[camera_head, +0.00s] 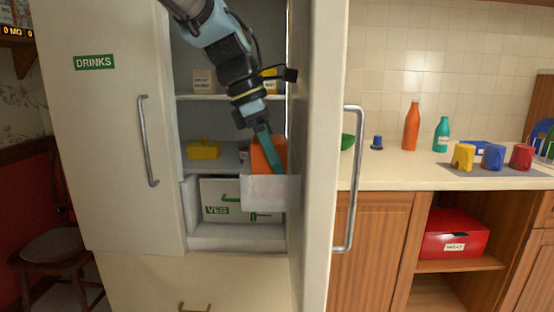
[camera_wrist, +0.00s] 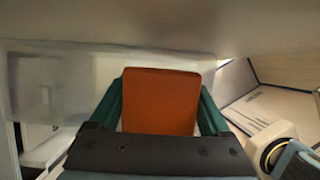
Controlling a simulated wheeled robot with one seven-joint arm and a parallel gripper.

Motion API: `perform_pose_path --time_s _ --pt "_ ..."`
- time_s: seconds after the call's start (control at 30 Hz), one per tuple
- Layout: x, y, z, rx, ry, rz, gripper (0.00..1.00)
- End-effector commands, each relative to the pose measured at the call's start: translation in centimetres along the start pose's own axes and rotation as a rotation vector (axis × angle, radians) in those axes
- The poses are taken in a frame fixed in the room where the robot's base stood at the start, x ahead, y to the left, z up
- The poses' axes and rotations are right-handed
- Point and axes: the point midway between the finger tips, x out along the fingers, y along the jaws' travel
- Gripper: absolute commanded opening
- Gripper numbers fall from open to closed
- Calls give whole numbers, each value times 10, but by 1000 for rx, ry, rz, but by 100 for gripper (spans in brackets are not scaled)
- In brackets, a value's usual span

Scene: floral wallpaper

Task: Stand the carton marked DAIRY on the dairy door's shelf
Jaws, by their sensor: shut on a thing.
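An orange carton (camera_head: 272,156) is in my gripper (camera_head: 267,150), at the right side of the open fridge. In the wrist view the top of the carton (camera_wrist: 161,98) sits between the two teal fingers, which are shut on it. No DAIRY marking on it is readable. A whitish translucent shelf front (camera_head: 270,192) on the inner side of the right door hides the carton's lower part. This panel also shows in the wrist view (camera_wrist: 80,85), just beyond the carton. I cannot tell whether the carton's base touches the shelf.
The right door (camera_head: 318,150) stands open, nearly edge-on; the left door is marked DRINKS (camera_head: 94,62). Inside are a yellow item (camera_head: 204,150) on the middle shelf and a VEG drawer (camera_head: 222,200) below. Bottles and cups stand on the counter (camera_head: 400,176) at the right.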

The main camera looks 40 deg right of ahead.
Motion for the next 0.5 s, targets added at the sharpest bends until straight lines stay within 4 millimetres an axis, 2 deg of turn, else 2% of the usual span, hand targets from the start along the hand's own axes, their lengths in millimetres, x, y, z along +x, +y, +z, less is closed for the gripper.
perform_pose_path --time_s 0.1,0.13,0.3,0.5 --pt "2 0 -1 0 0 0 4" --pt "3 0 -1 0 0 -1 83" --pt "2 0 -1 0 0 0 100" --pt "2 0 -1 0 0 0 100"
